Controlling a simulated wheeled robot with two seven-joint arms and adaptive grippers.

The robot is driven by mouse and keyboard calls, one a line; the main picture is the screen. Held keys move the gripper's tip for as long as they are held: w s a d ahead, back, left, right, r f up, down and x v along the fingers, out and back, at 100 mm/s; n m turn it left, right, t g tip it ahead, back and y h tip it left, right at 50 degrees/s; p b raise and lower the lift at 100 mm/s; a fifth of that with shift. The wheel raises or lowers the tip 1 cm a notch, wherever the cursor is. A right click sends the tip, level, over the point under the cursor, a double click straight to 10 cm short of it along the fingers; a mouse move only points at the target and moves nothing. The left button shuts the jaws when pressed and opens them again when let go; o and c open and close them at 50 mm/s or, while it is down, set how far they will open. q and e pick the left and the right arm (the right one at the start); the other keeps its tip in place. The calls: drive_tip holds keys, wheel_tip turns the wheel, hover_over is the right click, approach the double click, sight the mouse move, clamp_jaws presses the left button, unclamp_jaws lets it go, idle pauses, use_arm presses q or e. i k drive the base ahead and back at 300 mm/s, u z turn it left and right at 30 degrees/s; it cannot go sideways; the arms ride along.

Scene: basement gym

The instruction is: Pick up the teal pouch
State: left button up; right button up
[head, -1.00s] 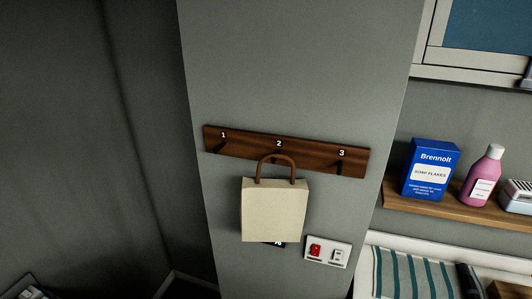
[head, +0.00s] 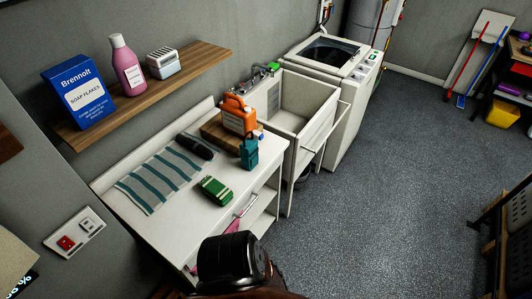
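A small teal item (head: 249,153), which looks like the pouch, stands near the right edge of the white counter (head: 222,222). It is in front of an orange jug (head: 240,114) and has a dark part at its top. A green item with a pale top (head: 215,190) lies on the counter to its lower left.
A striped cloth (head: 160,178) and a dark cylinder (head: 195,146) lie on the counter. A wooden shelf (head: 196,66) is above. A sink (head: 310,108) and washing machine (head: 345,58) stand beyond. A black rounded object (head: 232,262) is in front. Floor (head: 390,170) is clear at right.

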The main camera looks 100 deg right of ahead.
sight(249, 148)
drive_tip(key=z, duration=3.15)
drive_tip(key=k, duration=0.5)
drive_tip(key=z, duration=1.1)
drive_tip(key=i, duration=1.15)
drive_tip(key=u, duration=2.65)
